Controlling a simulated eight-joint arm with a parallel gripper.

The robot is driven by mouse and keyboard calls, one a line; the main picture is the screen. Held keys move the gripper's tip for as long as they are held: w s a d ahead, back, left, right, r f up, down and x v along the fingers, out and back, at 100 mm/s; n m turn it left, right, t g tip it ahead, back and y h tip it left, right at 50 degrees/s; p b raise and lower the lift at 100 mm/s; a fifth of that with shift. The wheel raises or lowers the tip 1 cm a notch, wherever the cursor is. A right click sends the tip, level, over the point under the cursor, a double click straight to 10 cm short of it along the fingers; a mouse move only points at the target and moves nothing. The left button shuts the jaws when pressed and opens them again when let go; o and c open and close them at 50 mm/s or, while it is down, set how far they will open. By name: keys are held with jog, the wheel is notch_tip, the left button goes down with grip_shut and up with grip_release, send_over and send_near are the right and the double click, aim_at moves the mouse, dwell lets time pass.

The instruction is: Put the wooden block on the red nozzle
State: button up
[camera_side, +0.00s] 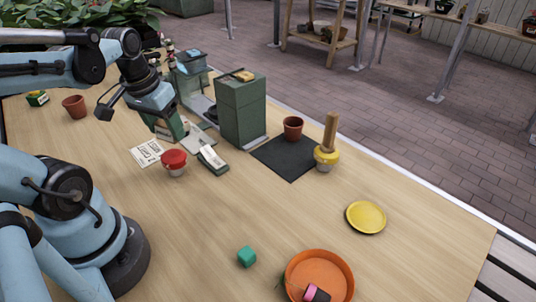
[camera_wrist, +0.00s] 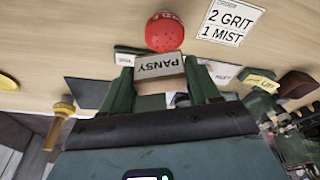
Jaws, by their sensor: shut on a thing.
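The red nozzle (camera_side: 174,158) is a round red cap on a pale base, standing on the table; it also shows in the wrist view (camera_wrist: 164,32), just beyond my fingertips. The wooden block (camera_side: 330,132) is tall and stands upright on the yellow nozzle (camera_side: 326,156), far to the right of my gripper. My gripper (camera_wrist: 160,76) is low behind the red nozzle. In the side view, the fingertips are hard to make out.
A tall green box (camera_side: 241,112) stands right of my gripper.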

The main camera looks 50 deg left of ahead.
aim_at(167, 140)
jog(key=shift+a+f, duration=0.5)
jog(key=shift+a, duration=0.05)
jog(key=shift+s+x, duration=0.2)
jog(key=shift+x, duration=0.7)
jog(key=shift+s+x, duration=0.15)
jog(key=shift+x, duration=0.75)
jog(key=shift+d+f, duration=0.15)
jog(key=shift+f, duration=0.05)
jog(key=o, duration=1.1)
